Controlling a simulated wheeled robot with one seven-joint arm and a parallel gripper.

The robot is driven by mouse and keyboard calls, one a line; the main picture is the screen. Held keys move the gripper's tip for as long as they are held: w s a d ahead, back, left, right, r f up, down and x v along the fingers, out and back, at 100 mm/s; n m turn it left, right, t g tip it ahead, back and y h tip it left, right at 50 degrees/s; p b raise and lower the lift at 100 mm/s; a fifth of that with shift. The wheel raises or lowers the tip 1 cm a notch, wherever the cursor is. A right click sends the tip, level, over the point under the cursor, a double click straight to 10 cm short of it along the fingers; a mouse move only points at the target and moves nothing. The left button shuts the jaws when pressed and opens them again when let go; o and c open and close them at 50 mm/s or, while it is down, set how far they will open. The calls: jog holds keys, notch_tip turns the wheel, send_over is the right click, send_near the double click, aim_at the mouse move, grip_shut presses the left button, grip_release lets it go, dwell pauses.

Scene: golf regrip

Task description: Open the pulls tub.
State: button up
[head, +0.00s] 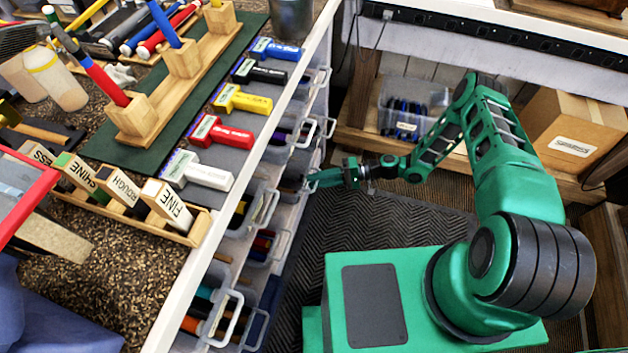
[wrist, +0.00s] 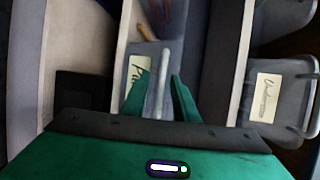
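The pulls tub shows in the wrist view as a grey bin with a cream label (wrist: 138,76) whose visible letters read "Pu". Its pale bar handle (wrist: 160,78) stands out from the front. My gripper (wrist: 160,103) has its two green fingers apart, one on each side of the handle, with narrow gaps showing; I cannot tell if either touches it. In the head view my gripper (head: 312,180) reaches left to the column of tubs under the bench edge. The tub itself is mostly hidden there.
Another tub with a label (wrist: 265,97) is to the right in the wrist view. In the head view, several clear tubs with white handles (head: 230,318) line the bench front. Dark matting (head: 400,225) lies below my arm. A clear bin (head: 408,105) and a cardboard box (head: 575,130) stand behind.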

jog(key=shift+c, duration=0.3)
grip_shut()
jog(key=shift+f, duration=0.15)
dwell(0.8)
